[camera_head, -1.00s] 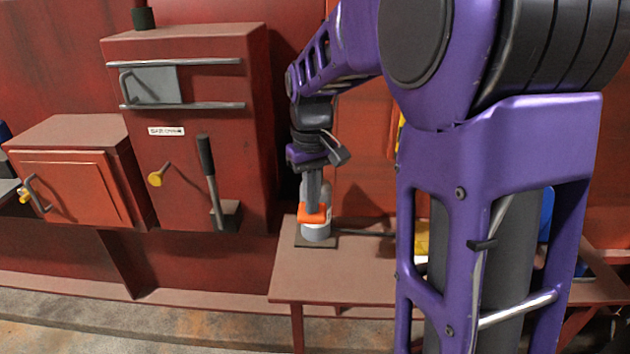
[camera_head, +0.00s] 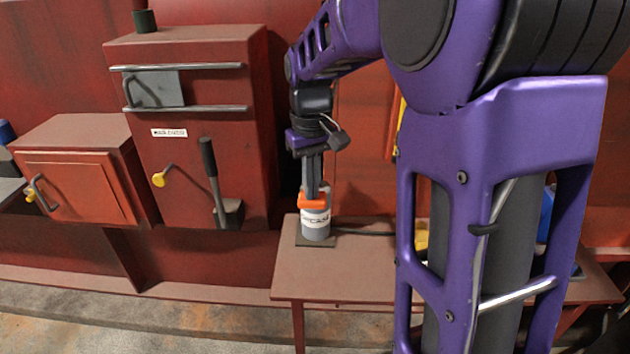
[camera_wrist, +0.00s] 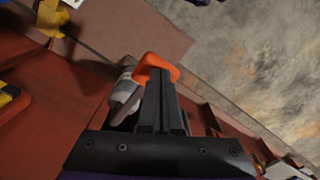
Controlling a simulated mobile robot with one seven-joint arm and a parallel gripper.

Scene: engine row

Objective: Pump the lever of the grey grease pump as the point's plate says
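The grey grease pump (camera_head: 316,225) stands upright on a dark square base at the back left of the brown table. A label on its body shows, partly legible. Its orange lever (camera_head: 312,201) sits near the top of the body. My gripper (camera_head: 313,193) comes down from above, with its dark fingers close together on the orange lever. In the wrist view, the fingertips (camera_wrist: 160,75) meet the orange lever (camera_wrist: 153,62), and the pump body (camera_wrist: 122,95) lies just left. A small white plate (camera_head: 169,132) is on the tall red cabinet; its text is too small to read surely.
The brown table (camera_head: 340,278) is mostly clear in front of the pump. A dark hose (camera_head: 362,233) runs right from it. The tall red cabinet (camera_head: 235,80), with a black-gripped lever (camera_head: 211,175) and a yellow knob (camera_head: 159,179), stands to the left. My arm hides the table's right part.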

